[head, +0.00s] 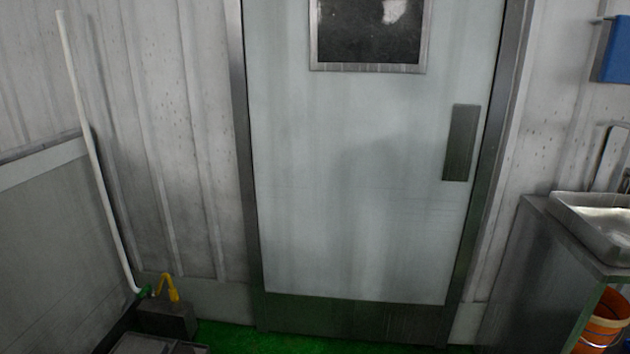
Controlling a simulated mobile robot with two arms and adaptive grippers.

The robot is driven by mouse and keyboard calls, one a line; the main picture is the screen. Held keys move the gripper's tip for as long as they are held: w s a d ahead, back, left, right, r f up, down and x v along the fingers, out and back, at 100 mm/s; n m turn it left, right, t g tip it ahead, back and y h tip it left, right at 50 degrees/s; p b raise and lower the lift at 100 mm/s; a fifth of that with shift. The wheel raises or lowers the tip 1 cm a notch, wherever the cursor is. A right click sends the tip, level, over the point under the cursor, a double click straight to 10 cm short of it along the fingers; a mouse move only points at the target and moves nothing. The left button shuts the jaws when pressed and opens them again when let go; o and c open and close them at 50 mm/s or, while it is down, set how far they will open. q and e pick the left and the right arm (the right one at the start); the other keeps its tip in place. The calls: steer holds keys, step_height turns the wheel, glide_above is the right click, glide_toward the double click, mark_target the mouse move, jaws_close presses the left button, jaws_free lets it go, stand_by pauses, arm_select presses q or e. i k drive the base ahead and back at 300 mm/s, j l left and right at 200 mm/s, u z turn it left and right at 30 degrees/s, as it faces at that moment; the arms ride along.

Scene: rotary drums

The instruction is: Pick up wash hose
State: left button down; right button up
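No clear wash hose shows in the head view. At the lower left, a short curved yellow piece (168,287) that may be part of a hose stands above a dark grey block (168,317) near the floor. A small green piece (146,291) is beside it, by the lower end of a long white pole or pipe (93,160) leaning along the wall. I cannot tell whether these are joined. Neither of my grippers is in view.
A closed pale door (360,200) with a small window fills the middle. At the right, a metal sink (598,226) stands on a cabinet, with an orange bucket (603,322) below. A grey panel (50,250) stands at the left. Little of the green floor (240,338) shows.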

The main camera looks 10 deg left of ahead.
mark_target(175, 301)
steer(key=i+u, duration=0.3)
steer(key=i, duration=0.2)
steer(key=i+l+u, duration=0.1)
steer(key=i+u, duration=0.15)
steer(key=i, duration=0.25)
steer(key=i+l+u, duration=0.3)
steer(key=i, duration=0.2)
steer(key=i+j, duration=0.05)
steer(key=j, duration=0.05)
